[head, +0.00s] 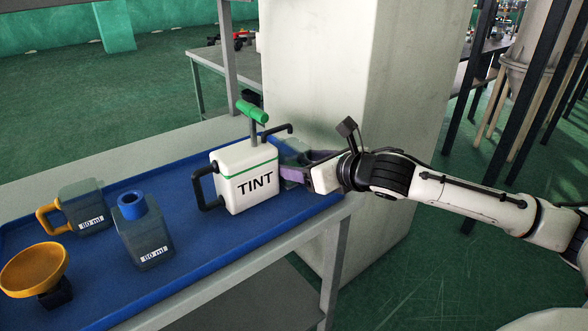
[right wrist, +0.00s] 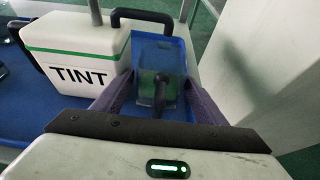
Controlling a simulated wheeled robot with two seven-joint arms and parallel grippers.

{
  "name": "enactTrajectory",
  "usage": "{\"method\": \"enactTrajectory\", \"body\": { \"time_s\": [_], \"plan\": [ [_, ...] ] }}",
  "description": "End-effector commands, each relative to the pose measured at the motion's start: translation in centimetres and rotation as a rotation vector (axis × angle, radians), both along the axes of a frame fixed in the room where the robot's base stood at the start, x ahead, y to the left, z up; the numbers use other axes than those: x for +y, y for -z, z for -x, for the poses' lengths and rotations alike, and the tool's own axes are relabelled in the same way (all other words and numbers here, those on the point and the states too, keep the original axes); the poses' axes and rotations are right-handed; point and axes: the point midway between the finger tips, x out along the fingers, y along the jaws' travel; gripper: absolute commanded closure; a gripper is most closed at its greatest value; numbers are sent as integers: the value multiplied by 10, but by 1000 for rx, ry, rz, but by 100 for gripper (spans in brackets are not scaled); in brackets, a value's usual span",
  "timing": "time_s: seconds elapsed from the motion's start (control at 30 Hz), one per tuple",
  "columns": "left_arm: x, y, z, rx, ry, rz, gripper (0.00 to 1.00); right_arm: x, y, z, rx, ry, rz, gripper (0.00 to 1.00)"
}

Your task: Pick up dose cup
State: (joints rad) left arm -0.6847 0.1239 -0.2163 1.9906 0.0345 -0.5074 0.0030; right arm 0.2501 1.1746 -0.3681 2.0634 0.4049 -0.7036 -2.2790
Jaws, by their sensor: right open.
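A translucent grey-green cup with a dark handle (right wrist: 163,72) stands at the tray's right end, right of the TINT can. It lies between the spread purple fingers of my right gripper (right wrist: 157,98) in the right wrist view. In the head view, my right gripper (head: 298,165) is open beside the can and largely hides that cup. A second translucent cup (head: 88,203), marked 80 ml with a yellow handle, stands at the tray's left. I cannot tell from the pictures which cup is the dose cup. My left gripper is not in view.
The white TINT can (head: 246,180), with a green pump handle and black spout, stands close left of my right gripper. A pale pillar (head: 350,80) rises behind.

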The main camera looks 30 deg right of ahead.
Motion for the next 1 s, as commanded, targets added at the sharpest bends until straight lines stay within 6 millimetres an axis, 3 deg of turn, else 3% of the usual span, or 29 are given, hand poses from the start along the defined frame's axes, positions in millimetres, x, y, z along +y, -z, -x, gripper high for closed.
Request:
{"method": "enactTrajectory", "body": {
  "time_s": [0.2,0.43,1.0],
  "plan": [
    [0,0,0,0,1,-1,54,0,0,0,0,1,0,34],
    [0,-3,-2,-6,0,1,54,0,-1,0,-2,1,0,70],
    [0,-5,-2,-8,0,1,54,-2,-10,8,-2,1,3,70]
  ]
}}
